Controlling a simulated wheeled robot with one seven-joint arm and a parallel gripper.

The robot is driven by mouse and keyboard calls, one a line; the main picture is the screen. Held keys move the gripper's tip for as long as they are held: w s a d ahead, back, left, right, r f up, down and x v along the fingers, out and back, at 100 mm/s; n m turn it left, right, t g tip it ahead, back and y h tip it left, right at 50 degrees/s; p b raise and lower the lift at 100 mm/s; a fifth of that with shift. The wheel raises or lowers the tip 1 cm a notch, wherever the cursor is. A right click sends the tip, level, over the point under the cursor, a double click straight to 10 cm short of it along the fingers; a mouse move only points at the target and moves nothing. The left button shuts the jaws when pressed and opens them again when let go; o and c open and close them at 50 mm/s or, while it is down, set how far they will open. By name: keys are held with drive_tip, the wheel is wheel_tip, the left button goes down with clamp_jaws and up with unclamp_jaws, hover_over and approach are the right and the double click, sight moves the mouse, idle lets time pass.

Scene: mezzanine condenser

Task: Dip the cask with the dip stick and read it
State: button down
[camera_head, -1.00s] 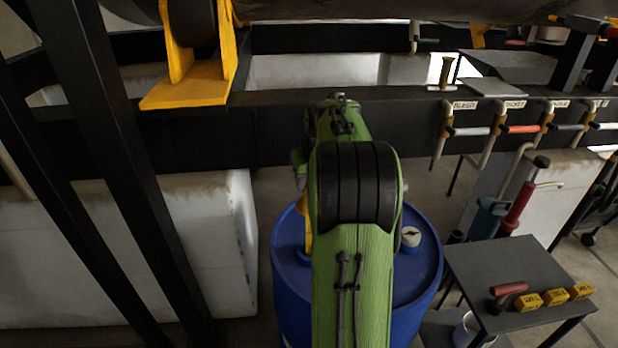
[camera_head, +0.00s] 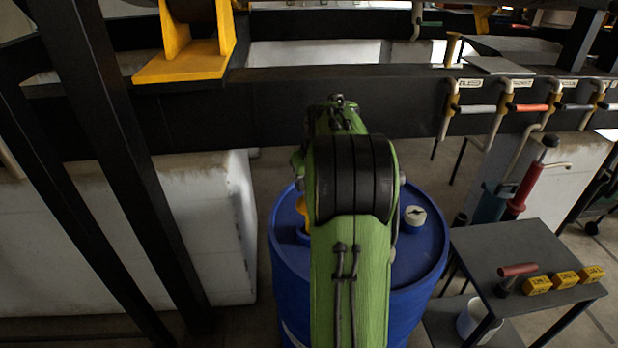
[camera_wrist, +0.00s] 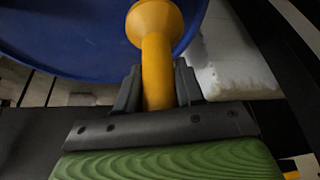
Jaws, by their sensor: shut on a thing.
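The cask is a blue drum (camera_head: 425,275) standing below and behind my green arm in the head view. A round white fitting with a dark mark (camera_head: 414,216) sits on its top, right of the arm. In the wrist view my gripper (camera_wrist: 158,95) is shut on a yellow stem with a flared round end (camera_wrist: 158,60). Part of a yellow piece (camera_head: 302,214) shows left of the arm over the drum. I cannot tell if it is the dip stick; its far end is hidden. The blue drum top (camera_wrist: 75,35) fills the upper left of the wrist view.
A dark side table (camera_head: 510,250) at right holds a red-handled tool (camera_head: 515,275) and yellow blocks (camera_head: 565,280). A dark beam (camera_head: 300,105) crosses behind the drum, with labelled valve handles (camera_head: 475,109) at right. Black posts (camera_head: 120,150) stand at left.

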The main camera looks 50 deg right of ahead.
drive_tip(key=shift+f+b, duration=2.9)
drive_tip(key=shift+f, duration=1.15)
wheel_tip(320, 180, up, 7)
drive_tip(key=p, duration=1.1)
drive_tip(key=shift+p, duration=0.35)
wheel_tip(320, 180, up, 35)
drive_tip(key=p, duration=2)
drive_tip(key=shift+p, duration=0.3)
drive_tip(key=shift+f, duration=0.2)
